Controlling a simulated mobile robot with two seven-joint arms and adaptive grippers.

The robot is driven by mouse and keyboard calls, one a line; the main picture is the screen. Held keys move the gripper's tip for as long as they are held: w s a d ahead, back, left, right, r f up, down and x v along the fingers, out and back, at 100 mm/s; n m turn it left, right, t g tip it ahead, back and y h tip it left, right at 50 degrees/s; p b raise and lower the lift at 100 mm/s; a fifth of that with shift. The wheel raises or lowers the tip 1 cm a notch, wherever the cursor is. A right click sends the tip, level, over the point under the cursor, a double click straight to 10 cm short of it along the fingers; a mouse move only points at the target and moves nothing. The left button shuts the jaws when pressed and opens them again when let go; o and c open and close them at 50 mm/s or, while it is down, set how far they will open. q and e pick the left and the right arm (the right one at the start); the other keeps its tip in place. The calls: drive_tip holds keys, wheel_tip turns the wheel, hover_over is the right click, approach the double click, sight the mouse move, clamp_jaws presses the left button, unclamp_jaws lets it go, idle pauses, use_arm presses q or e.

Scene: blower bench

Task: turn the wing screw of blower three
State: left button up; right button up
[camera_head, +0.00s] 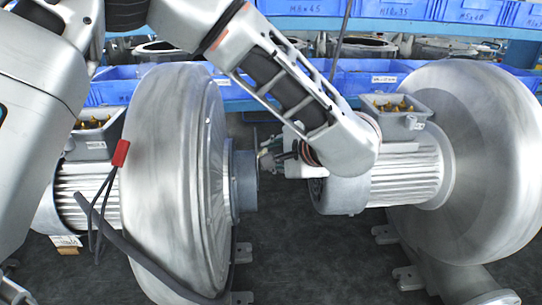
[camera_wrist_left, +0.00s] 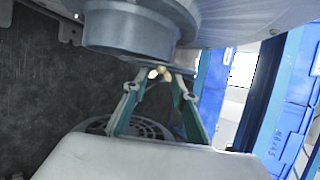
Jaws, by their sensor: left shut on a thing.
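My left gripper (camera_head: 268,158) reaches in between two grey metal blowers, its fingers pointing left at the round inlet collar (camera_head: 243,182) of the left blower (camera_head: 165,175). In the left wrist view, the green-lined fingers (camera_wrist_left: 158,80) close in on a small brass-coloured wing screw (camera_wrist_left: 159,72) just beneath the collar (camera_wrist_left: 130,32). The fingers are shut on it. The wing screw is mostly hidden by the fingers in the head view. I cannot read which blower is number three. My right gripper is out of view.
The right blower (camera_head: 470,160) and its motor (camera_head: 405,175) stand close behind my left wrist. A dark cable with a red connector (camera_head: 121,153) hangs before the left blower. Blue bins (camera_head: 385,8) line the shelves behind. Dark bench surface (camera_head: 320,250) is bare between the blowers.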

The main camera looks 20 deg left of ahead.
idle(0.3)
use_arm(q)
drive_tip(key=shift+o, duration=0.2)
drive_tip(key=o, duration=1.1)
wheel_tip(320, 180, up, 10)
